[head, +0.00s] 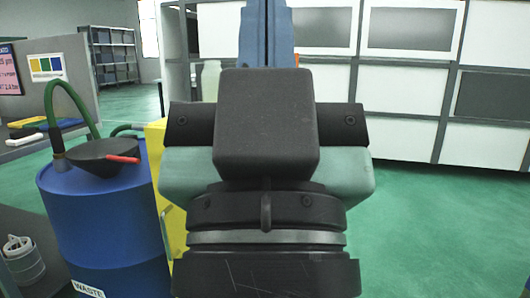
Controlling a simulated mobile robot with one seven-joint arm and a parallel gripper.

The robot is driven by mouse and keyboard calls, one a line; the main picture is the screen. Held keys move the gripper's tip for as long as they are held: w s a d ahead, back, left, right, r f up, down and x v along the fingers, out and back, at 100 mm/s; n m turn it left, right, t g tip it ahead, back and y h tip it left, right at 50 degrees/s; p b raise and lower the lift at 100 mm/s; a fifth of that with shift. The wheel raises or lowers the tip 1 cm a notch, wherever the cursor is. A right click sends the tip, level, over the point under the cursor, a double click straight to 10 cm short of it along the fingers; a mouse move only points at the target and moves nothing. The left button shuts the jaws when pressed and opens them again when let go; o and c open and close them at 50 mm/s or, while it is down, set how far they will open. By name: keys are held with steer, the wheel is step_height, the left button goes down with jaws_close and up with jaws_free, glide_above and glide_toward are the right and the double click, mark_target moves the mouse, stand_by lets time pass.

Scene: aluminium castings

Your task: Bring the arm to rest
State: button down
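My gripper (267,25) stands upright in the middle of the head view, close to the camera. Its wide grey-green body, black crossbar and black wrist show from behind. A dark box on it hides the finger bases. Two blue fingers rise above the box, side by side with no clear gap, and look shut. Their tips run out of the top of the picture. I see nothing held between the visible parts of the fingers.
A blue waste drum (108,230) with a black funnel (100,152) and green hose stands at left, beside a yellow object (155,135). A grey pail (22,262) sits at lower left. White panelled cabinets (405,130) line the back. Green floor (440,230) at right is clear.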

step_height(320, 180, up, 36)
steer(key=p, duration=3.4)
steer(key=shift+a+f, duration=0.1)
